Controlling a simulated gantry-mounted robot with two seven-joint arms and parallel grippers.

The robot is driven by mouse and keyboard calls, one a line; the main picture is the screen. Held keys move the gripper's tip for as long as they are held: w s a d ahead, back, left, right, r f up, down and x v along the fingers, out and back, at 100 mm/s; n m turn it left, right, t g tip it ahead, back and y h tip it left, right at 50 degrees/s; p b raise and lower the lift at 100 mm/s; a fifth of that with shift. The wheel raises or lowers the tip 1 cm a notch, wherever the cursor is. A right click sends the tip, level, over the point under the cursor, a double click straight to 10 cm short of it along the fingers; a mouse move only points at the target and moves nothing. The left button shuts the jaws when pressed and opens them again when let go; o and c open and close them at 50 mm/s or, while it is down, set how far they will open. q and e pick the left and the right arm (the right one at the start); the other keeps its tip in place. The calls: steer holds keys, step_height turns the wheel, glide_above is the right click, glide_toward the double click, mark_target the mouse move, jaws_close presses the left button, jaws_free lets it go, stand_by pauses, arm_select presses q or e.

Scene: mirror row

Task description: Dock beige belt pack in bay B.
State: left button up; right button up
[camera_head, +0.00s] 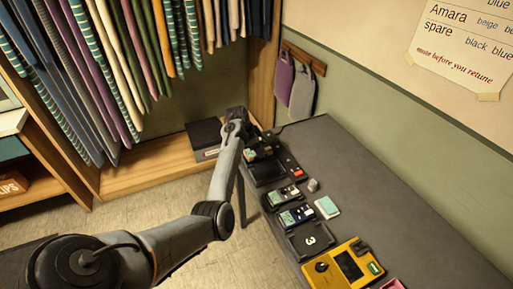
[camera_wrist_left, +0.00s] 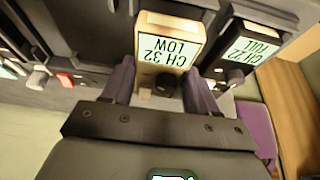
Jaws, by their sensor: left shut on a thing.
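The beige belt pack (camera_wrist_left: 146,77) has a pale screen reading "CH 32 LOW", upside down in the left wrist view. My left gripper (camera_wrist_left: 158,68) is shut on it, one finger on each side. In the head view my left gripper (camera_head: 238,118) is at the far end of the dark table, mostly hidden by its own arm. A black pack reading "CH 22 FULL" (camera_wrist_left: 245,52) sits just right of the beige one in the wrist view. No letter B is readable, so I cannot tell which bay this is. My right gripper is out of view.
The grey table (camera_head: 400,215) holds a row of black docks with packs (camera_head: 285,196), a dock marked 3 (camera_head: 310,240) and a yellow device (camera_head: 345,266). A small white-and-teal box (camera_head: 327,207) lies beside them. Clothes hang at the left. The table's right side is clear.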

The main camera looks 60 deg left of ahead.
arm_select(q)
steer(key=shift+f+b, duration=0.4)
steer(key=shift+f, duration=0.75)
stand_by(0.8)
steer(key=o, duration=1.2)
steer(key=shift+o, duration=0.2)
steer(key=v, duration=1)
steer(key=shift+s+r, duration=0.1)
steer(key=shift+r, duration=0.3)
